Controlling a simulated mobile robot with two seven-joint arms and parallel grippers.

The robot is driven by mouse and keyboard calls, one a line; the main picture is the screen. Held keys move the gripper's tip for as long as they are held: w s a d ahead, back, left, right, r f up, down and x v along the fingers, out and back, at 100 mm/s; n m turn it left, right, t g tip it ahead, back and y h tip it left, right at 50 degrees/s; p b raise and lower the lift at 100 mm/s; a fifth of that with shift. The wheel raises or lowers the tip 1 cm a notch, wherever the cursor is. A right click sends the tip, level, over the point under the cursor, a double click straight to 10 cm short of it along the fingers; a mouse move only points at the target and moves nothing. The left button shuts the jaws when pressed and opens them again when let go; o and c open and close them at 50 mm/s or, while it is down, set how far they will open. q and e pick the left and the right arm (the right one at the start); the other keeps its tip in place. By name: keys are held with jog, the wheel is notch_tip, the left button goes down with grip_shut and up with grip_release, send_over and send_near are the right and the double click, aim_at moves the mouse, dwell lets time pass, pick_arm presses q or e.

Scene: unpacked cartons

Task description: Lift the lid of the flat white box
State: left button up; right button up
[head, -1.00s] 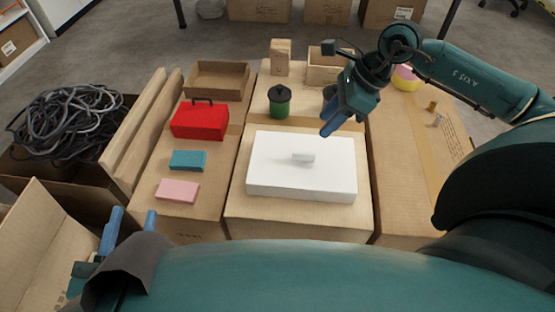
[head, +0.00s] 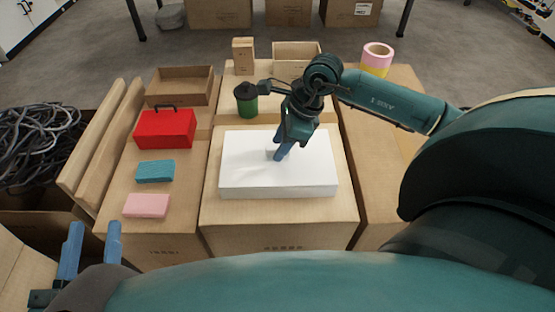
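The flat white box (head: 300,180) lies closed on a carton in the middle of the head view, its lid seated. The lid's small white handle (head: 270,154) is partly covered by my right gripper (head: 280,153). The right gripper points down with its blue fingers at the handle; one finger shows clearly and the other is mostly hidden. I cannot tell whether they are closed on the handle. My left gripper (head: 94,228) is at the lower left, open and empty, its two blue fingers apart and well away from the box.
A red toolbox (head: 165,130), a teal block (head: 155,171) and a pink block (head: 146,206) sit on the carton to the left. A pink and yellow roll (head: 377,58) stands at the back right.

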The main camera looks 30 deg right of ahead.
jog(key=shift+w+a+f, duration=0.15)
jog(key=shift+a+f, duration=0.05)
jog(key=shift+f, duration=0.4)
jog(key=shift+c, duration=0.6)
grip_shut()
